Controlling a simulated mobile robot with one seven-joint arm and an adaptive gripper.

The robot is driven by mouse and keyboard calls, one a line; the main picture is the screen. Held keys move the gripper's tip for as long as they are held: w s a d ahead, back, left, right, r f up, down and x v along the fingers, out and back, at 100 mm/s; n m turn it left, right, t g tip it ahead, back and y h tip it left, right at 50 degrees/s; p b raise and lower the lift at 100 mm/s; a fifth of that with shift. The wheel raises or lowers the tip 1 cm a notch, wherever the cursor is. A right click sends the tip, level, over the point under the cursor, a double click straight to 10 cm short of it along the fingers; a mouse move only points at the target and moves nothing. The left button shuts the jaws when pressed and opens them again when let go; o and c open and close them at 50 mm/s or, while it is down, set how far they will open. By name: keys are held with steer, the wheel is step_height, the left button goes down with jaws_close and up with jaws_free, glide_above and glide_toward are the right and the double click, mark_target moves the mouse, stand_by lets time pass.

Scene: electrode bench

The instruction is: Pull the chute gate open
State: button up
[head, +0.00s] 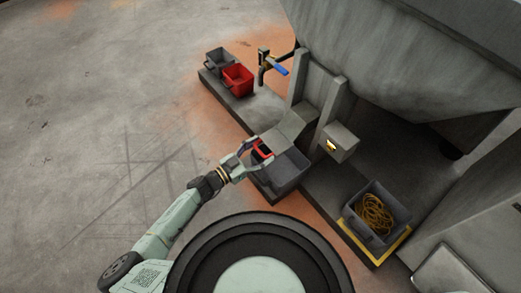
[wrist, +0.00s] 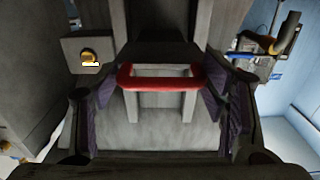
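The chute gate's red handle (head: 264,148) shows in the head view at the lower end of the grey chute (head: 290,124), partly hidden by my gripper. In the wrist view the red handle (wrist: 160,82) is a wide bar in the middle, in front of grey panels. My gripper (head: 256,154) is at the handle. In the wrist view its dark fingers with purple pads stand wide apart, one on each side of the handle. A small gap seems to show at each end of the bar; contact is hard to judge.
A grey bin (head: 287,178) stands under the chute. A box with a yellow knob (head: 331,145) is right of it. Further right is a bin with yellow coils (head: 352,224). A red bin (head: 238,78), a grey bin (head: 220,61) and a blue-handled valve (head: 276,68) are behind. Floor at left is clear.

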steer(key=shift+o, duration=0.8)
steer(key=shift+d+f, duration=0.1)
steer(key=shift+d, duration=0.05)
steer(key=shift+a, duration=0.2)
steer(key=v, duration=1.2)
steer(key=shift+d, duration=0.15)
